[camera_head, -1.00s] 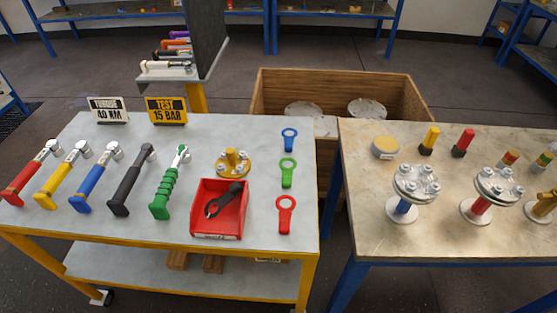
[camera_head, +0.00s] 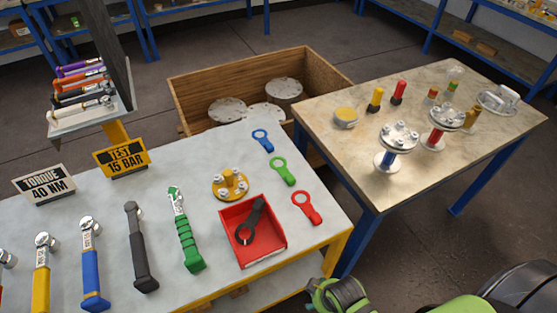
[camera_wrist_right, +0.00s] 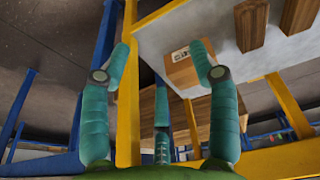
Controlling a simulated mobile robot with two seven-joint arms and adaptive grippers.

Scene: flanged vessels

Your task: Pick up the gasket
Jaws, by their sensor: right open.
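No part is clearly recognisable as a loose gasket. A flat yellow round piece with a pale rim (camera_head: 345,117) lies at the left of the right-hand table in the head view; I cannot tell whether it is the gasket. Two flanged vessels with bolted tops, one on a blue stem (camera_head: 398,140) and one on a red stem (camera_head: 444,120), stand on that table. My right gripper's teal fingers (camera_wrist_right: 163,62) are spread and empty in the wrist view, near the left table's lower shelf. My left gripper is not in view.
The left table (camera_head: 85,205) carries torque wrenches, a red tray (camera_head: 282,240), a yellow flange (camera_head: 230,184) and coloured ring spanners. A wooden crate (camera_head: 180,95) stands behind. The right table's (camera_head: 335,165) near-left surface is clear. A cardboard box (camera_wrist_right: 183,72) shows in the wrist view.

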